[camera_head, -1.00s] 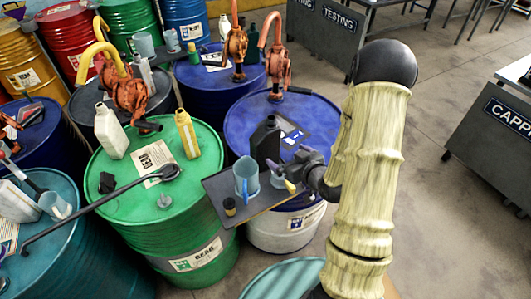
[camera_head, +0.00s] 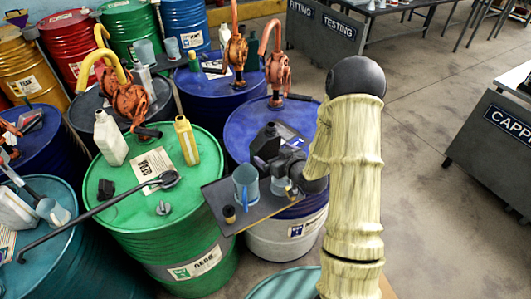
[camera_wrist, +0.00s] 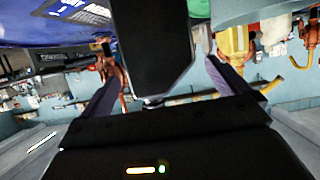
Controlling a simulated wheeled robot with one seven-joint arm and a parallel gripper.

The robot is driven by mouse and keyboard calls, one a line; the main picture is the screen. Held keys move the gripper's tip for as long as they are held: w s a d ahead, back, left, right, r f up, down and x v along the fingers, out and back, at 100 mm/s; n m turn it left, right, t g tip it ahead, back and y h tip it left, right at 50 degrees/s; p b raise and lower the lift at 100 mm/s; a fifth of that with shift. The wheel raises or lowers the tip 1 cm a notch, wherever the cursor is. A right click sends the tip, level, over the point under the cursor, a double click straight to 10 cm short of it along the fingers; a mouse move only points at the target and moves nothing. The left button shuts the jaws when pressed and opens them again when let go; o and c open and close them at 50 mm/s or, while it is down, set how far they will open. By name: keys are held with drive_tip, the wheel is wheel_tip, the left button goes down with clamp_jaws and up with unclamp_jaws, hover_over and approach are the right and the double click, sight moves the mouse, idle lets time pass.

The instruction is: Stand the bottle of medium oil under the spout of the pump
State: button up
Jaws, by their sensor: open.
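A black bottle (camera_head: 266,141) stands upright near the front of a blue drum, behind the small tray. My gripper (camera_head: 279,150) reaches it from the right, its far fingers partly hidden by the bottle. In the wrist view the black bottle (camera_wrist: 153,45) lies between my two spread fingers, with a gap showing on both sides. No label on it can be read, so I cannot tell its oil grade. An orange pump (camera_head: 279,68) stands on the same blue drum, with a curved pipe at its top.
A blue jug (camera_head: 246,184) stands on the dark tray (camera_head: 225,192) beside a small dark jar (camera_head: 229,214). The green drum (camera_head: 125,215) carries a white bottle (camera_head: 110,140), a yellow bottle (camera_head: 187,141) and a long-handled tool. Open floor lies right.

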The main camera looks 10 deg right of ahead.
sight(269, 149)
drive_tip(key=shift+x, duration=1.2)
drive_tip(key=shift+p, duration=0.35)
drive_tip(key=shift+w, duration=0.25)
drive_tip(key=p+x, duration=0.3)
drive_tip(key=x, duration=0.1)
drive_tip(key=shift+r, duration=0.1)
drive_tip(key=shift+w+a+f, duration=0.1)
drive_tip(key=shift+w+f, duration=0.15)
drive_tip(key=shift+w, duration=0.1)
drive_tip(key=shift+c, duration=0.2)
